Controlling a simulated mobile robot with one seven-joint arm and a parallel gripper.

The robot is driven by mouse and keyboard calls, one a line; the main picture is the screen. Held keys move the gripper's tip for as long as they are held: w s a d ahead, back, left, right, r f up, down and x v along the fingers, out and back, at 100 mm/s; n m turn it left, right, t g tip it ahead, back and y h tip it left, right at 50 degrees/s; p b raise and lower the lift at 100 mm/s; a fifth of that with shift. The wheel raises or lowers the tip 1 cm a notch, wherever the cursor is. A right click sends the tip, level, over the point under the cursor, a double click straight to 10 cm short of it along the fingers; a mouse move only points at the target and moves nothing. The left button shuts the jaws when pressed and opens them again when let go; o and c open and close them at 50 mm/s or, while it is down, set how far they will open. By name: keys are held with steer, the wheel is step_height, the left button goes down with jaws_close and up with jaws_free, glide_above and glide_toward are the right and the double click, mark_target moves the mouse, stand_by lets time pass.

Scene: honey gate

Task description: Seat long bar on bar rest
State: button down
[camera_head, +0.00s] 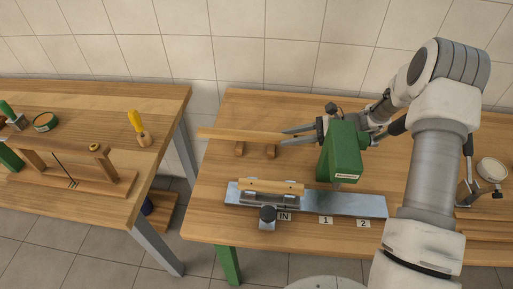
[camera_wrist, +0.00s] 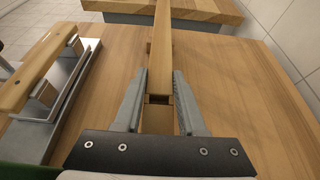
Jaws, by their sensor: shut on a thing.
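The long bar (camera_head: 235,133) is a pale wooden bar lying level along the back of the right table, its left end reaching past the table's left edge. It also shows in the wrist view (camera_wrist: 161,62), running away from me between the fingers. My gripper (camera_head: 287,134) is shut on the bar near its right end; the fingers also show in the wrist view (camera_wrist: 160,90). The bar rest (camera_head: 271,152) shows as two small wooden supports under the bar. I cannot tell whether the bar touches them or hangs just above.
A metal plate (camera_head: 345,204) with a wooden-handled fixture (camera_head: 262,187) and labels lies in front. A green box-shaped body (camera_head: 344,150) hides part of the table. A second table (camera_head: 85,100) stands left across a gap.

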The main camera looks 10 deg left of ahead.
steer(key=shift+f+b, duration=0.75)
steer(key=shift+f, duration=0.55)
stand_by(2.1)
steer(key=c, duration=0.6)
jaws_free()
steer(key=shift+c, duration=0.2)
steer(key=shift+d+r, duration=0.15)
steer(key=shift+p+v, duration=0.45)
steer(key=shift+v, duration=1)
steer(key=shift+d, duration=0.15)
steer(key=o, duration=0.6)
steer(key=shift+c, duration=0.2)
